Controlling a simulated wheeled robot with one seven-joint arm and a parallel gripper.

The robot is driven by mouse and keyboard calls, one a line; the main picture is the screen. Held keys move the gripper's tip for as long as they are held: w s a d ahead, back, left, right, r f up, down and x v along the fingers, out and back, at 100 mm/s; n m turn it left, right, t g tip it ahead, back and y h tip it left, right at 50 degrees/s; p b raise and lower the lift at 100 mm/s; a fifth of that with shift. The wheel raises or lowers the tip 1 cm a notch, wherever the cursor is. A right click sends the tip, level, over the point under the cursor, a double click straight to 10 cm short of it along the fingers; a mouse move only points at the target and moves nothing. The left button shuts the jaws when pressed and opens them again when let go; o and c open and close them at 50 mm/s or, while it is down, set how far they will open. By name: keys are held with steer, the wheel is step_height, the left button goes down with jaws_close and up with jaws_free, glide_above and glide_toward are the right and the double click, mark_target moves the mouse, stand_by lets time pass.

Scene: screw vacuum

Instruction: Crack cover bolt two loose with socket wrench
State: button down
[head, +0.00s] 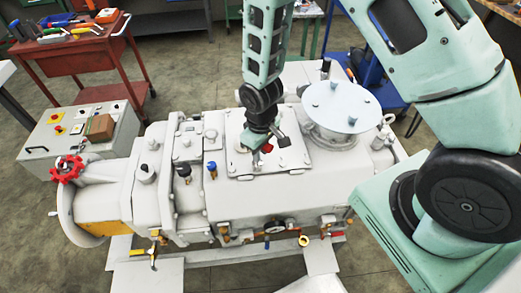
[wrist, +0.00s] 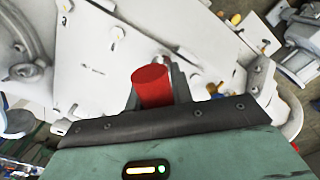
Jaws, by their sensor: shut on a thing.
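My gripper (head: 268,140) is over the flat cover plate (head: 240,168) on top of the white screw vacuum pump. It is shut on a red cylindrical handle (wrist: 152,86), which I take to be the socket wrench. The handle's red end shows between the jaws in the wrist view, and a bit of red (head: 267,148) shows under the gripper in the head view. The wrench's socket end is hidden, so I cannot tell whether it sits on a bolt. Small bolts line the cover plate's edge; I cannot tell which is bolt two.
A round light lid (head: 342,105) with pegs stands right of the cover plate. Blue (head: 212,166) and dark fittings rise to its left. A red handwheel (head: 67,169) is at the pump's left end. A red tool cart (head: 75,60) and a grey control box (head: 80,135) stand at left.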

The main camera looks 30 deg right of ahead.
steer(key=shift+f+b, duration=0.5)
steer(key=shift+f, duration=0.1)
stand_by(0.4)
steer(key=n, duration=0.6)
steer(key=shift+w+d+r, duration=0.1)
steer(key=shift+w+d, duration=0.1)
steer(key=shift+d, duration=0.05)
steer(key=n+p, duration=0.1)
steer(key=n, duration=0.2)
steer(key=shift+w+d+n, duration=0.1)
steer(key=shift+w+n, duration=0.05)
steer(key=shift+n, duration=0.25)
steer(key=shift+w+n, duration=0.2)
steer(key=shift+n, duration=1.5)
steer(key=shift+p, duration=0.3)
steer(key=shift+r+p, duration=1.2)
steer(key=shift+r, duration=0.35)
